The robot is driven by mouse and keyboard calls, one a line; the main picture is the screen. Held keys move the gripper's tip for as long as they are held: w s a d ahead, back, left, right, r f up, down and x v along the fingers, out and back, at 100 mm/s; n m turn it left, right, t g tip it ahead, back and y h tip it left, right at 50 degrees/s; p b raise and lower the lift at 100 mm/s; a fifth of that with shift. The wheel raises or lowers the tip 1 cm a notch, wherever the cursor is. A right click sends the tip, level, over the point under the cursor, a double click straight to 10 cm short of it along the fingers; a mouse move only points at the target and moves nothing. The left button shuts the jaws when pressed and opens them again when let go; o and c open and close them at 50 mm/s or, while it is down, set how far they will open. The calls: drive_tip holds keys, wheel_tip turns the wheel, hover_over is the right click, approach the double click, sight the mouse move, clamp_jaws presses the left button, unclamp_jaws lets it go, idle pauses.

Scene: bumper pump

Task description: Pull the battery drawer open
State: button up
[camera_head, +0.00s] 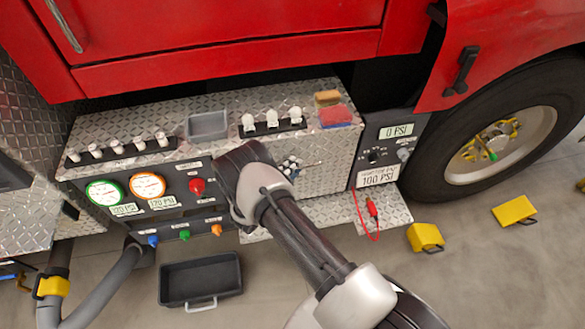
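No part is clearly marked as the battery drawer. A black open-topped tray (200,280) with a pale handle on its front sits low at the bottom left, below the gauge panel; I cannot tell whether it is the drawer or a loose tray on the floor. A diamond-plate ledge (395,207) sticks out low under the right of the bumper. My arm reaches up from the bottom right to the front of the bumper panel. Its far end hides part of the panel, and my gripper's fingers cannot be made out.
The gauge panel carries a green gauge (104,192), an orange gauge (147,186) and a red knob (197,185). A thick grey hose (105,285) runs at the left. A red cable clamp (372,207) hangs at the right. Yellow wheel chocks (425,237) stand near the tyre (500,140).

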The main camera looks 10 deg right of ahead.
drive_tip(key=shift+c, duration=0.2)
clamp_jaws()
drive_tip(key=shift+s, duration=0.1)
